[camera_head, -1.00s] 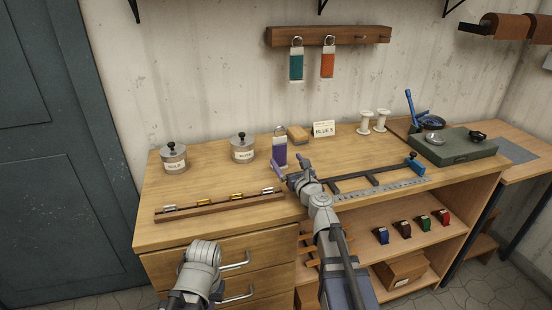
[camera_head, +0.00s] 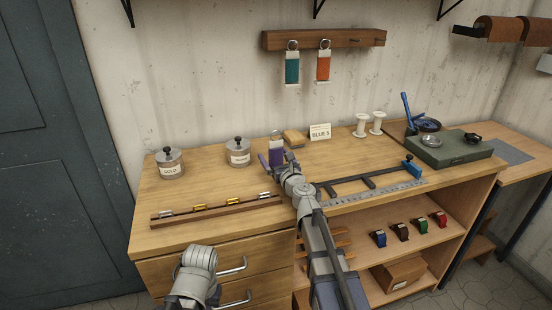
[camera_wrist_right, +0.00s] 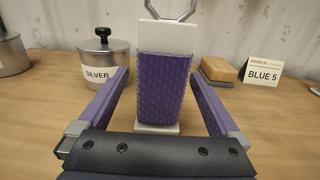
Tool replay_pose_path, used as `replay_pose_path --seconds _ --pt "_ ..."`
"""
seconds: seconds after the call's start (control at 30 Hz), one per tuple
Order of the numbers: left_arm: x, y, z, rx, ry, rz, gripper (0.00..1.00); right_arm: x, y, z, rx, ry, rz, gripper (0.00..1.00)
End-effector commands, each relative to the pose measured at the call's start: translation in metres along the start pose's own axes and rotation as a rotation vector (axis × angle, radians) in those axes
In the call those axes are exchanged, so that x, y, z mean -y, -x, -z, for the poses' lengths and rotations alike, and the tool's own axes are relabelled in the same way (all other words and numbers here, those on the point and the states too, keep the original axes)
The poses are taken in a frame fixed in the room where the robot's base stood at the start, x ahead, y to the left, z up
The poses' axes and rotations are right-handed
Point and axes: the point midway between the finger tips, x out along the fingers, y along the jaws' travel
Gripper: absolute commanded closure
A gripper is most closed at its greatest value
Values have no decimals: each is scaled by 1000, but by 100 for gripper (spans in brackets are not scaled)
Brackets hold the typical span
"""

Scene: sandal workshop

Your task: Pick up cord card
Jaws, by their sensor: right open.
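The cord card (camera_head: 276,152), wound in purple cord with a white top and a metal ring, stands upright on the bench. In the right wrist view the cord card (camera_wrist_right: 164,85) fills the centre, with a white foot below the winding. My right gripper (camera_head: 278,162) is open, with its purple fingers on either side of the card. In the right wrist view the right gripper (camera_wrist_right: 162,95) has narrow gaps beside the card, and I see no clear contact. My left arm shows at the bottom left, but its gripper is not visible.
The silver jar (camera_head: 238,152) stands left of the card, the gold jar (camera_head: 170,163) farther left. A tan block (camera_head: 293,138) and the BLUE 5 sign (camera_head: 320,132) are close on the right. Teal (camera_head: 292,70) and orange (camera_head: 323,67) cards hang above. A rack (camera_head: 215,211) lies in front.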

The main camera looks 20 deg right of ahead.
Motion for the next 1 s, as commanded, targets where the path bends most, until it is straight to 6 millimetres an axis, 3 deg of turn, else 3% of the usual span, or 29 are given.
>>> replay_pose_path --seconds 0.1,0.37,1.0 --pt "0 0 0 0 0 0 100 1 -19 0 0 0 1 1" --pt "0 0 0 0 0 0 100 1 -19 0 0 0 1 2" --pt "0 0 0 0 0 0 100 1 -19 0 0 0 1 74"
